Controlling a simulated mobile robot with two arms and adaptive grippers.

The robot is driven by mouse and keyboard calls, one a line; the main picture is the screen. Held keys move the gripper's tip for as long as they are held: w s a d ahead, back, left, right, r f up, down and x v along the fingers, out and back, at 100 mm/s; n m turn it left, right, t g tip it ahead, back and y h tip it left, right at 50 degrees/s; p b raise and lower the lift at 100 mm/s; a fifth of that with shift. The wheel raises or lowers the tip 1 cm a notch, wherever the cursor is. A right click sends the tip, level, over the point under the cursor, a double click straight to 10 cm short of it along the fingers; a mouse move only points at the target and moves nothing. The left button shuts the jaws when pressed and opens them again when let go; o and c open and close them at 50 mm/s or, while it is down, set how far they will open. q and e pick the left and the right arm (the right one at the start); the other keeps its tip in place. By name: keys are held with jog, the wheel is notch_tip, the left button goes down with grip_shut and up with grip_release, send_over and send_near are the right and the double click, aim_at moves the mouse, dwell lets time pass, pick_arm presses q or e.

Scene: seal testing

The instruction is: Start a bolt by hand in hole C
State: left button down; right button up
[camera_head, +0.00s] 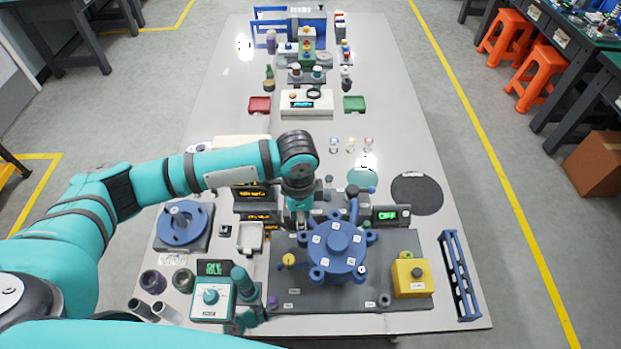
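A blue round flanged part (336,248) with lobes around its rim and small white labels on top sits on a dark grey plate (300,300) at the front of the table. The label letters are too small to read, so I cannot tell which hole is C. My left gripper (301,218) points down just behind and left of the blue part's rim. Its fingers are small and partly merged with the background, so I cannot tell if they hold a bolt. No bolt is clearly discernible. My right gripper is not in view.
A small white tray (250,238) lies left of the plate. A yellow box with a dark button (410,276) and a blue rack (459,277) stand at right. A blue round fixture (183,224) is at left.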

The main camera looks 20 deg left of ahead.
pick_arm(q)
jog(key=shift+w+d+f+m+b, duration=0.2)
jog(key=shift+f+m+b, duration=0.25)
jog(key=shift+b, duration=0.75)
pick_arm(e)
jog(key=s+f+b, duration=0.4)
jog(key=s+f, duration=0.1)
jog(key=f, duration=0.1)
pick_arm(q)
jog(key=f+n, duration=0.1)
jog(key=n, duration=0.1)
jog(key=f+n+b, duration=0.1)
jog(key=n, duration=0.1)
jog(key=shift+w+f, duration=0.2)
jog(key=shift+f, duration=0.15)
jog(key=shift+s+r+n+p, duration=0.1)
jog(key=shift+r+n+p, duration=0.35)
jog(key=shift+p, duration=0.45)
jog(key=n+p, duration=0.5)
jog(key=p, duration=0.1)
jog(key=shift+n+p, duration=0.7)
jog(key=shift+p, duration=0.1)
jog(key=shift+f+n, duration=0.25)
jog(key=shift+n, duration=0.15)
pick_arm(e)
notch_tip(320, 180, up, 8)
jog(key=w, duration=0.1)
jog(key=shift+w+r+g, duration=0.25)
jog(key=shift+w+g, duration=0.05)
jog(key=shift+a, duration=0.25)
